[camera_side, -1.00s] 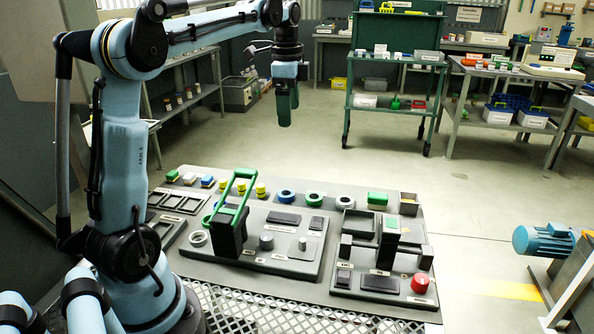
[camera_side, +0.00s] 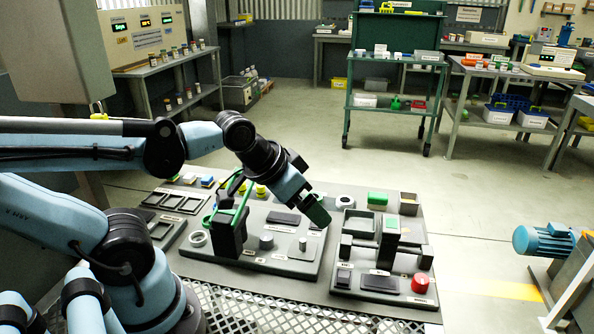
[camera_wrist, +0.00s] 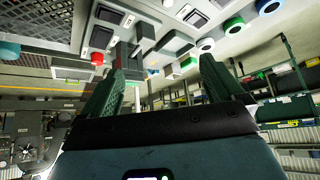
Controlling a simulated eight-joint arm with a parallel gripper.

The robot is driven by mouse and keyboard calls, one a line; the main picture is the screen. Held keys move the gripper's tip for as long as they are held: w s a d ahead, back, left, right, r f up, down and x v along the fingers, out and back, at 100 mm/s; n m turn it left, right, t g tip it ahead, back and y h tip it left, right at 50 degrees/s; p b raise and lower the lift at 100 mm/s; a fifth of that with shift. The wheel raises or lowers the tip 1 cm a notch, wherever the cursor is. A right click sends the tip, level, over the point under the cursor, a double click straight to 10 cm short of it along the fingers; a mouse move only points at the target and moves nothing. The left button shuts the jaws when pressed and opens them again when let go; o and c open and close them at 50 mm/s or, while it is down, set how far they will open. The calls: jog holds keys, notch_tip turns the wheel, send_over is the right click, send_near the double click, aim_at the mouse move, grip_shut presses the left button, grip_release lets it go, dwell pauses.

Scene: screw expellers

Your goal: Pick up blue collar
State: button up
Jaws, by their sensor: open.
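The blue collar (camera_wrist: 267,5) is a blue ring with a pale centre, cut by the top edge of the wrist view, right of my fingers. In the side view my wrist hides its place in the back row of the board. My gripper (camera_side: 317,212) has green fingers and is over the board, pointing down to the right. In the wrist view my gripper (camera_wrist: 163,55) is open, with nothing held between its fingers. The collar lies outside the gap between them.
A green ring (camera_wrist: 234,25) and a white ring (camera_side: 345,201) share the collar's row. A green block (camera_side: 378,198) sits farther right. A black block with a green handle (camera_side: 229,235) stands tall at left. A red knob (camera_side: 420,284) is at front right.

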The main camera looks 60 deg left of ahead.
jog(key=shift+s+d+f, duration=0.1)
jog(key=shift+d+f, duration=0.05)
jog(key=c, duration=0.3)
jog(key=w+a+r+n+g, duration=0.1)
jog(key=w+a+n+g, duration=0.15)
jog(key=w+a, duration=0.4)
jog(key=w+a+r+n+g, duration=0.1)
jog(key=w+a+g, duration=0.2)
jog(key=a, duration=0.7)
jog(key=a+f+g, duration=0.2)
jog(key=a+f, duration=0.2)
jog(key=a, duration=0.3)
jog(key=shift+n+t, duration=0.25)
jog(key=shift+n, duration=0.1)
jog(key=f, duration=1.1)
jog(key=shift+w+d+f, duration=0.15)
jog(key=shift+w+f, duration=0.1)
jog(key=shift+f, duration=0.05)
